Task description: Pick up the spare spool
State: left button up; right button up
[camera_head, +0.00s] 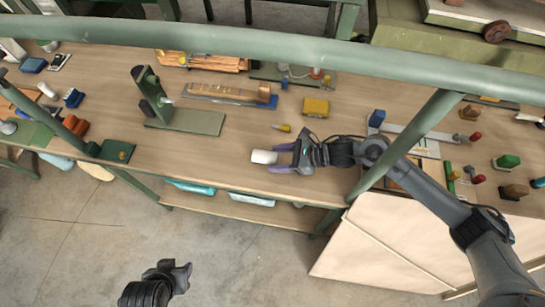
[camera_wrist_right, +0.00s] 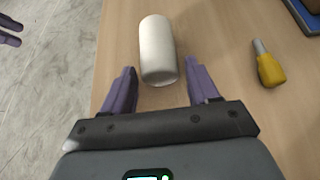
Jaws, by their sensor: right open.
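The spare spool, a white cylinder (camera_head: 264,157), lies on the wooden bench near its front edge. In the right wrist view the white spool (camera_wrist_right: 157,48) lies just ahead of my right gripper, its near end between the fingertips. My right gripper (camera_head: 278,158) is open, with a purple finger on each side of that near end and gaps showing. Nothing is held in it. My left gripper (camera_head: 178,272) hangs away from the bench, above the floor. Its two purple fingers (camera_wrist_right: 8,30) show apart at the left edge of the right wrist view.
A yellow-handled tool (camera_head: 283,128) lies just behind the spool, with a yellow box (camera_head: 316,107) farther back. A green stand (camera_head: 185,118) is to the left. A green rail (camera_head: 200,38) crosses above the bench. Bare wood surrounds the spool.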

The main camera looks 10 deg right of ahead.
jog(key=c, duration=0.9)
jog(key=shift+r+p, duration=1)
jog(key=shift+r, duration=2)
